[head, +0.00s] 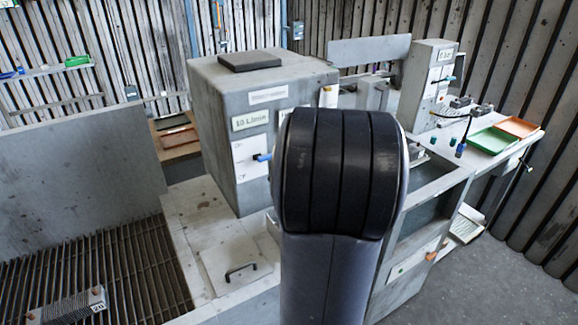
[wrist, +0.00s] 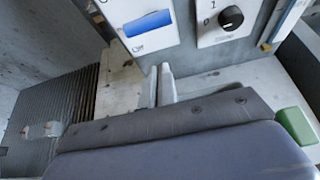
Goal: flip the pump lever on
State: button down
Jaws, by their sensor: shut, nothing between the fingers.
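A grey box housing (head: 205,110) stands in the middle of the head view with a "10 L/min" label. On its front is a white plate with a blue lever (head: 262,157), partly beside my arm. In the wrist view a blue lever handle (wrist: 148,23) lies across a white plate at the top; which end of its travel it is at I cannot tell. My gripper (wrist: 159,70) is shut and empty, its fingertips just below that plate and apart from the blue handle. In the head view my arm hides the gripper.
A black rotary knob (wrist: 231,18) sits on a white plate right of the lever. A second cabinet (head: 425,80) with a blue lever stands at the back right, near green (head: 490,140) and orange (head: 518,127) trays. A grated bed (head: 90,270) lies at left.

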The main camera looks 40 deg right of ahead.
jog(key=s+r+p, duration=0.2)
jog(key=s+r, duration=0.1)
jog(key=r, duration=0.6)
jog(key=shift+a, duration=0.25)
